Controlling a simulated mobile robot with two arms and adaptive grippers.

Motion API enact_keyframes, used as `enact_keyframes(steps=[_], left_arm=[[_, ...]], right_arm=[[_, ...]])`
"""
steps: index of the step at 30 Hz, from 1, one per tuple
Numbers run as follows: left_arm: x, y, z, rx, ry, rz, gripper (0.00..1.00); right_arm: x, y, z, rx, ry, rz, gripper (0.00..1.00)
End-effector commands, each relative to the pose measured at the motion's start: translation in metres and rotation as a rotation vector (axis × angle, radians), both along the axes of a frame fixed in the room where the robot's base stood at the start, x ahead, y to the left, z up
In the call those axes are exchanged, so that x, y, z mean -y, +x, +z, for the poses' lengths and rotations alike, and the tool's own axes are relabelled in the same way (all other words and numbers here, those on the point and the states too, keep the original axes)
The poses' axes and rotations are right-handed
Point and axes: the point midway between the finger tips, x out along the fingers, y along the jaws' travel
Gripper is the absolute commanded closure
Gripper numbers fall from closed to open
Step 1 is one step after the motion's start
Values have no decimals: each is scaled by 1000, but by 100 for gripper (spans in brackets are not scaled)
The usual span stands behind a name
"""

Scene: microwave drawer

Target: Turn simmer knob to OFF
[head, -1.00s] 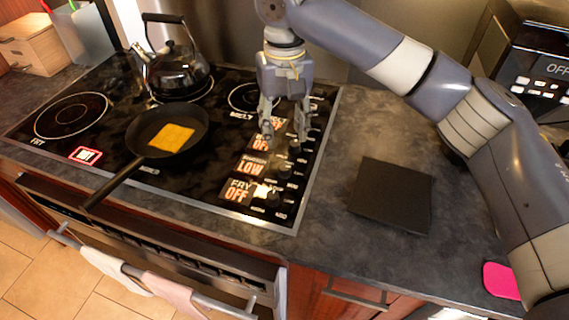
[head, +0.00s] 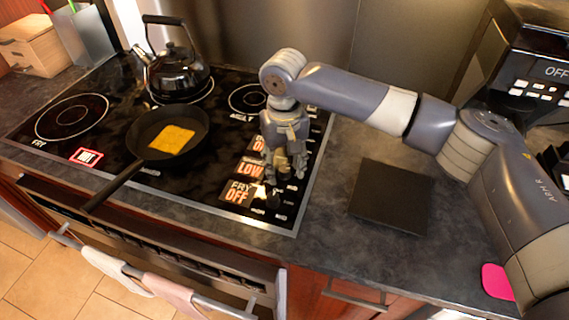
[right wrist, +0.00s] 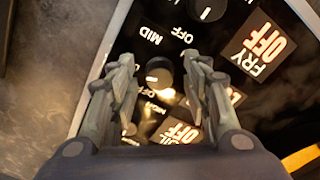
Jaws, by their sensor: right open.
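My right gripper (head: 282,168) points down over the knob row at the right of the black cooktop (head: 60,150). It is open. In the right wrist view its fingers (right wrist: 158,62) stand on either side of a dark round knob with a pale mark (right wrist: 159,74). This knob lines up with the LOW display (head: 250,168), whose label is too small to read. I cannot tell whether the fingers touch the knob. The FRY display (head: 237,193) reads OFF, and its knob (right wrist: 207,9) is at the top of the wrist view. My left gripper is not in view.
A black pan (head: 150,128) with a yellow slab (head: 172,139) sits on the cooktop, a black kettle (head: 178,75) behind it. A dark square board (head: 391,196) lies on the counter at right. A pink item (head: 496,281) lies near the counter's front edge.

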Motion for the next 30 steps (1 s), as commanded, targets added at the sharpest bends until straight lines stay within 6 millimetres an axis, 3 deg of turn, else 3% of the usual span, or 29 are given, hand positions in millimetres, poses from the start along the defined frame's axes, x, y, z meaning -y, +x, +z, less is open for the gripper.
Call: enact_keyframes(steps=[4,9,10,20,30], left_arm=[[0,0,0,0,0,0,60],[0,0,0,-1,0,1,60],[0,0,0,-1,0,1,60],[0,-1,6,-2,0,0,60],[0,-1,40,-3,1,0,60]], right_arm=[[0,0,0,0,0,-1,58],[0,0,0,0,0,-1,97],[0,0,0,0,0,-1,100],[0,0,2,-1,0,22,100],[0,-1,6,-3,1,215,100]])
